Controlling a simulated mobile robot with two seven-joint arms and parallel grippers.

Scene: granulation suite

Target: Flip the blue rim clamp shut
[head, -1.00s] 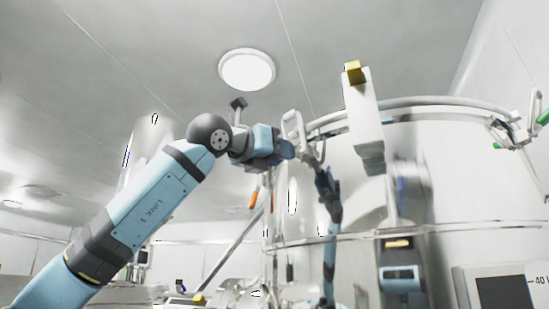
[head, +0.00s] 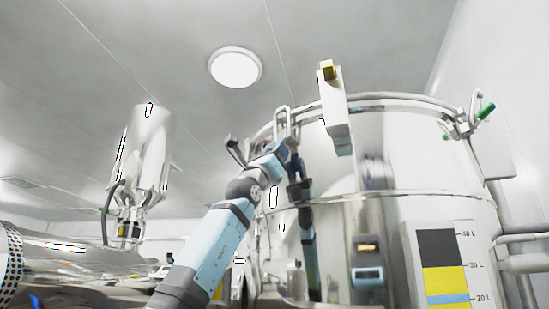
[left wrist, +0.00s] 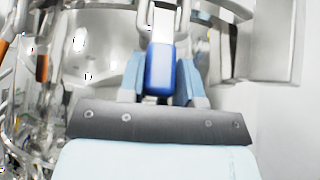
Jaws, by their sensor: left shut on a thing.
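The blue rim clamp's blue handle (left wrist: 159,70) shows between my left gripper's fingers in the left wrist view, with its pale metal loop above it. My left gripper (left wrist: 160,88) is shut on this handle. In the head view my left gripper (head: 280,153) is at the near left side of the vessel rim, just below the clamp's metal loop (head: 283,121). The blue handle is mostly hidden by the gripper there. I cannot tell whether the clamp is fully closed. My right gripper is not in view.
The large steel vessel (head: 400,160) fills the right, with my arm mirrored in its wall. A white block with a yellow top (head: 336,115) projects at the rim. A green-handled clamp (head: 485,111) is at the far right rim. Another steel vessel (head: 149,145) stands left.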

